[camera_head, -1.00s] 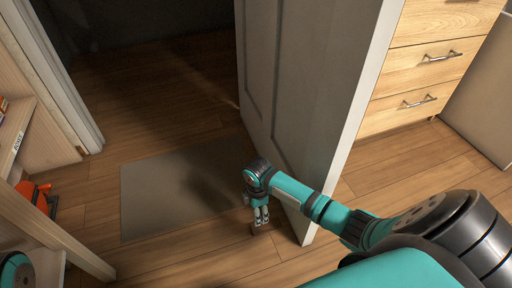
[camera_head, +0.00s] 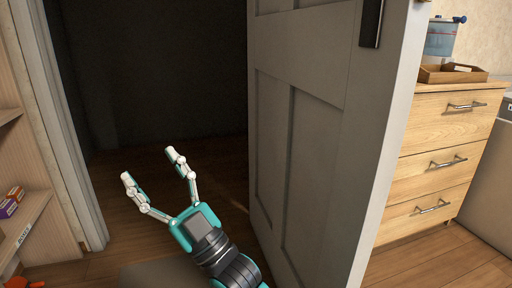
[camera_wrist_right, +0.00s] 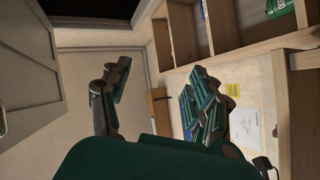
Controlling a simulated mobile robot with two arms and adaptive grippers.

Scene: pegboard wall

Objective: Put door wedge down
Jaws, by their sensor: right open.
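My right gripper (camera_head: 149,165) is open and empty, raised in front of the dark doorway with its fingers pointing up and left. It also shows in the right wrist view (camera_wrist_right: 160,88), fingers spread with nothing between them. The grey panelled door (camera_head: 305,150) stands open to the right of the gripper. I cannot make out the door wedge in either current view; the floor at the door's lower edge is out of frame or hidden. My left gripper is not in view.
Wooden drawers (camera_head: 440,165) with a tray (camera_head: 452,74) on top stand right of the door. A shelf (camera_head: 35,215) with small boxes (camera_head: 10,202) is at the left, beside the white door frame (camera_head: 62,130). A grey mat (camera_head: 160,274) lies at the bottom.

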